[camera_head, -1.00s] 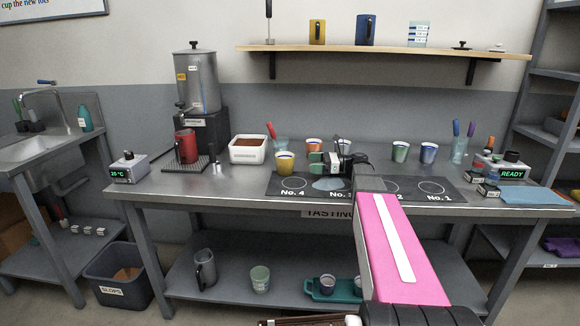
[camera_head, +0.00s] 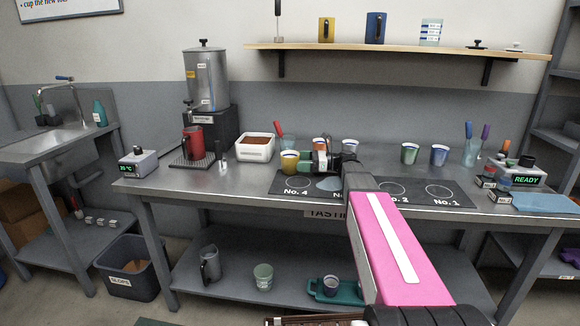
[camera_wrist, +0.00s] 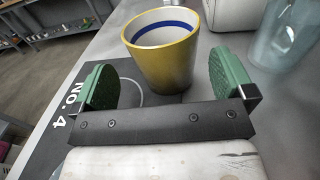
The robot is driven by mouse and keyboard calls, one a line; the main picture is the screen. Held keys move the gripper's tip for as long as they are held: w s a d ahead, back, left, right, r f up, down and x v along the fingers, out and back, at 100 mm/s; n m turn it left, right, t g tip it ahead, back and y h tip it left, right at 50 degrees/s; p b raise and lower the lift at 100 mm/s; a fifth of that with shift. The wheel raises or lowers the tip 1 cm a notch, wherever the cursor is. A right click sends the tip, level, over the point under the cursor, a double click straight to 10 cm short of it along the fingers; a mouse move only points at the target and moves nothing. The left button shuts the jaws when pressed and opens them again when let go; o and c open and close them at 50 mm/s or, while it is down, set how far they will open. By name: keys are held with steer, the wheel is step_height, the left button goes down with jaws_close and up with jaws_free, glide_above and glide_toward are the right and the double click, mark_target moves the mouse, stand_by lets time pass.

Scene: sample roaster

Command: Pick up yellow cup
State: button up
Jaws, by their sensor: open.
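The yellow cup (camera_head: 289,162) stands upright on the table by the circle marked No. 4, at the back edge of the dark mat. In the wrist view the yellow cup (camera_wrist: 164,55) shows a white inside with a blue band. My gripper (camera_head: 318,160) is just to the right of the cup in the head view. In the wrist view my gripper (camera_wrist: 165,82) is open, its two green pads on either side of the cup's near side, with a gap to the cup. Nothing is held.
An orange cup (camera_head: 320,146) and another cup (camera_head: 349,147) stand behind my gripper. A white bin of brown grounds (camera_head: 255,147) is behind the yellow cup. A red mug (camera_head: 193,139) stands under the urn. A clear container (camera_wrist: 285,35) is close at right in the wrist view.

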mark_target(290, 159)
steer(key=a, duration=0.5)
steer(key=shift+w+r, duration=0.4)
steer(key=shift+c, duration=0.3)
steer(key=c, duration=1)
steer(key=shift+o, duration=0.2)
